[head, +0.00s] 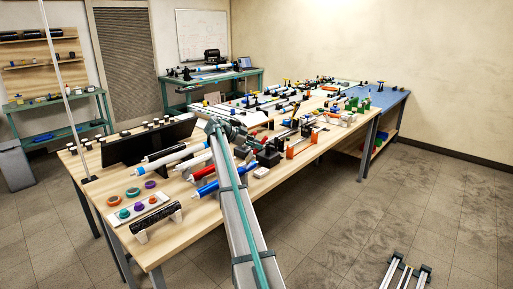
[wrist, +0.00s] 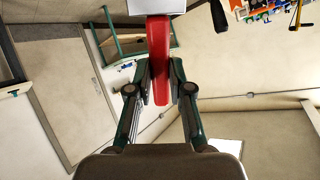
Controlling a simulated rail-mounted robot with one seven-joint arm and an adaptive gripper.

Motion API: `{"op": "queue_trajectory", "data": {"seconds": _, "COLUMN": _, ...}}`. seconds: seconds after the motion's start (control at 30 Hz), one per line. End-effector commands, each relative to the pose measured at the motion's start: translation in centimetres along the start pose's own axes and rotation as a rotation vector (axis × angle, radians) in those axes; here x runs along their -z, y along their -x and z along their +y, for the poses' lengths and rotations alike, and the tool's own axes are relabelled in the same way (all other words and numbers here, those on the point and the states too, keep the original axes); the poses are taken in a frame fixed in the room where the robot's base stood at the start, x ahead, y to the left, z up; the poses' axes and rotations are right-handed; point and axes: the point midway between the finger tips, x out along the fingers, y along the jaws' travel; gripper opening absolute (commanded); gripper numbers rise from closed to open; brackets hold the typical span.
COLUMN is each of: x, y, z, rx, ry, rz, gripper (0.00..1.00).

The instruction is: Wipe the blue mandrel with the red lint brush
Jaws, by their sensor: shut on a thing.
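My gripper (wrist: 160,78) is shut on the red lint brush (wrist: 159,50) in the wrist view. The brush's red handle runs between the two fingers, and its pale flat head (wrist: 157,7) is cut off by the top edge. The brush is held in the air, with walls and floor behind it. A blue mandrel (head: 207,188) lies near the front right edge of the table in the head view, partly covered by my arm. In the head view my gripper and the brush are hard to make out at the far end of my arm.
The long wooden table (head: 188,222) carries a red roller (head: 201,173), pale and black rollers, a black upright panel (head: 150,142) and coloured rings. Many small tools crowd its far part. A thin upright pole (head: 66,90) stands at its left edge. The floor on the right is mostly clear.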

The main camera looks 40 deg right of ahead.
Motion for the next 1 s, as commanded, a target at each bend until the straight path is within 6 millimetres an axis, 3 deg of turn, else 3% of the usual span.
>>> {"op": "queue_trajectory", "data": {"seconds": 0.07, "x": 1.9, "y": 1.3, "z": -0.7, "rx": 0.003, "ry": -0.004, "rz": 0.000, "gripper": 0.00}}
{"op": "queue_trajectory", "data": {"seconds": 0.6, "x": 5.4, "y": 4.0, "z": -1.9, "rx": 0.006, "ry": 0.002, "rz": -0.001, "gripper": 0.00}}
{"op": "queue_trajectory", "data": {"seconds": 1.0, "x": 6.2, "y": 4.6, "z": -2.2, "rx": 0.006, "ry": 0.002, "rz": -0.001, "gripper": 0.00}}
